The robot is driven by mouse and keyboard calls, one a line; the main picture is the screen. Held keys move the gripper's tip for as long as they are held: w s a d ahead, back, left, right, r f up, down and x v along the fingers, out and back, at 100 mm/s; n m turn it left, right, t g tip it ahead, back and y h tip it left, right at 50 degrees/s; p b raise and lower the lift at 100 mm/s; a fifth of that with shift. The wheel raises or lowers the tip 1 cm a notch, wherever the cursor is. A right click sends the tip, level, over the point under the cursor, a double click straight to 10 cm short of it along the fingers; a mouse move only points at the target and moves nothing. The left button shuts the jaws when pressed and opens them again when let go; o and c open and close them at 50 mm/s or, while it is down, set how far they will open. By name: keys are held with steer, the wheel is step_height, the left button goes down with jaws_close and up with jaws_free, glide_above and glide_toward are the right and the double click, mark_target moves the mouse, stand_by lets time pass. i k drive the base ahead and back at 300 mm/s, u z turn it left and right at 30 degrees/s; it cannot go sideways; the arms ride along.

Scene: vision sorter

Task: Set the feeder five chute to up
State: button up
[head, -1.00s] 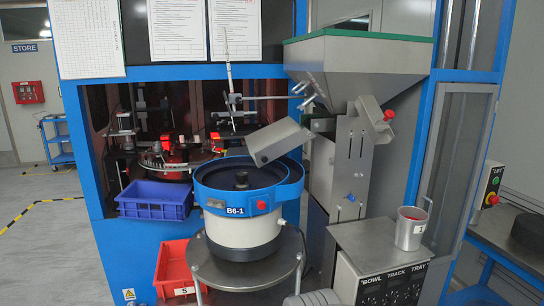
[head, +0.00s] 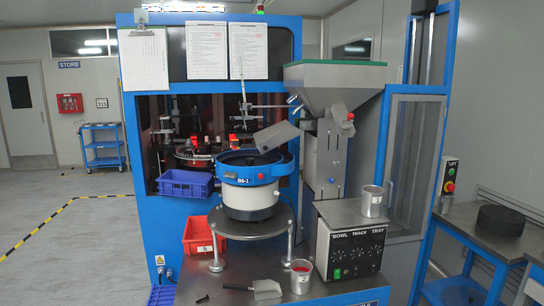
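The feeder has a grey hopper (head: 335,74) with a green rim on a metal column (head: 324,160). A grey metal chute (head: 276,136) slants from upper right to lower left, its low end above the blue bowl (head: 256,170) labelled B6-1. A tilted grey metal piece with a red knob (head: 350,116) is at the column's right side. A red bin (head: 199,237) marked 5 stands below left of the bowl. My gripper is not in view.
A control box (head: 349,246) with dials reading BOWL, TRACK, TRAY stands right of the bowl, a metal cup (head: 371,202) on top. A blue bin (head: 185,184) is left.

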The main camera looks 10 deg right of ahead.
mark_target(278, 137)
steer(key=u, duration=0.85)
steer(key=i, duration=1)
steer(key=z, duration=0.05)
